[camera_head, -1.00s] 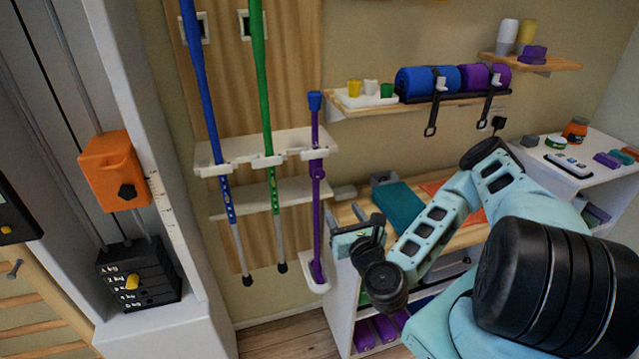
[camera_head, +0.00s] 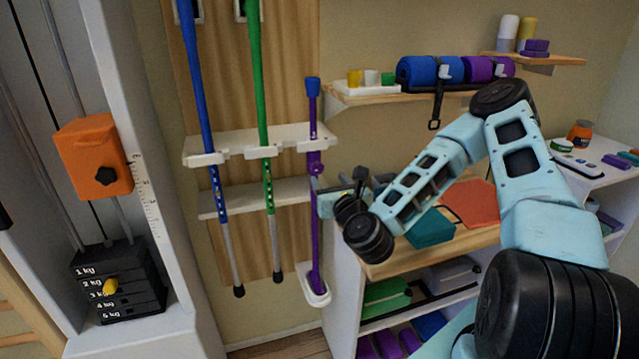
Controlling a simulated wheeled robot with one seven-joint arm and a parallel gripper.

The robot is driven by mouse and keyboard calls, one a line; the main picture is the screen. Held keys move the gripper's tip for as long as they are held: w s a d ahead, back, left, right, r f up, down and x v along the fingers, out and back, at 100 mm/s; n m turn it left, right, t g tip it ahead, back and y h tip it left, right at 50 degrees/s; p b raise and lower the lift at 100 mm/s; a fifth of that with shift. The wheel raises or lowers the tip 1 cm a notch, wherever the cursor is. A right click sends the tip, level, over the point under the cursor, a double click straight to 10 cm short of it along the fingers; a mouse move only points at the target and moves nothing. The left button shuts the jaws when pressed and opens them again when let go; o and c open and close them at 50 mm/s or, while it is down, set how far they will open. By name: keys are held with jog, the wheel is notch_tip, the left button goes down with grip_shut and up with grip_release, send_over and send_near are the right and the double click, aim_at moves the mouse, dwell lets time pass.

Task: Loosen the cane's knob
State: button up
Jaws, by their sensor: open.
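The purple cane (camera_head: 313,130) with a blue top (camera_head: 312,86) stands upright at the right end of the wall rack. Its foot sits in a white holder (camera_head: 317,297). A small darker purple collar or knob (camera_head: 315,160) shows on its shaft just below the upper rack shelf. My gripper (camera_head: 318,187) is open, just below that part and at the right side of the shaft. It partly covers the shaft there. I cannot tell whether it touches the cane or whether the shaft is between the fingers.
A blue pole (camera_head: 200,90) and a green pole (camera_head: 258,80) hang left of the cane. A white shelf unit (camera_head: 343,300) with a teal block (camera_head: 430,229) stands right of it, under my arm. Orange weight equipment (camera_head: 94,157) is at far left. A wall shelf (camera_head: 365,93) holds cups and rolls.

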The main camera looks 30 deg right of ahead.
aim_at(319, 169)
jog(key=shift+w+d+f+b, duration=0.25)
jog(key=shift+w+b, duration=0.2)
jog(key=shift+b, duration=1.7)
jog(key=b, duration=0.4)
jog(key=shift+w+a, duration=0.2)
jog(key=x, duration=0.5)
jog(key=shift+w+r, duration=0.25)
jog(key=shift+w, duration=0.15)
